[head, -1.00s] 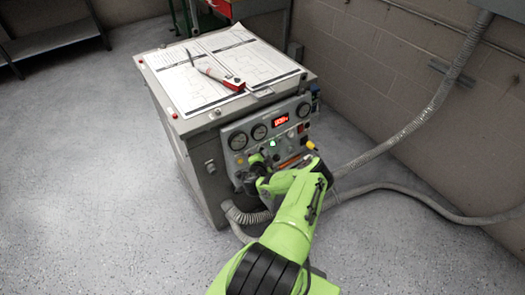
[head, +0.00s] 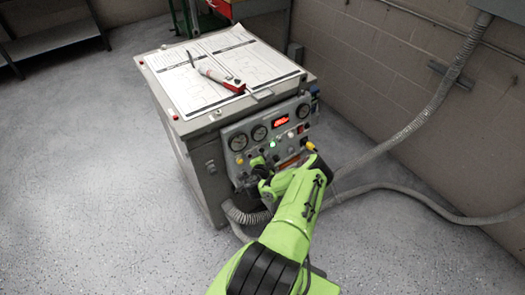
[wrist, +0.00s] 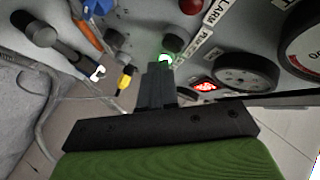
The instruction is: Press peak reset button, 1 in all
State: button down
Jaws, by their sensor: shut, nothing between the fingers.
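The control panel (head: 268,142) is on the front of a grey cabinet. In the wrist view, a label that seems to begin "PEAK R" (wrist: 208,38) is on the panel, partly cut off. The head view shows my gripper (head: 258,163) at the panel, partly hidden by my arm.
Yellow, orange and dark knobs or plugs crowd the panel near my fingers. Papers (head: 222,68) and a red-white tool (head: 222,80) lie on top. A grey hose (head: 400,190) runs right.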

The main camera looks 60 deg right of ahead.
jog(key=s, duration=0.1)
jog(key=s+a+p, duration=0.1)
jog(key=s, duration=0.1)
jog(key=s+a, duration=0.1)
jog(key=shift+s+a+r+p, duration=0.1)
jog(key=shift+s+r+p, duration=0.1)
jog(key=shift+r+p, duration=0.2)
jog(key=shift+f, duration=0.1)
dwell(0.8)
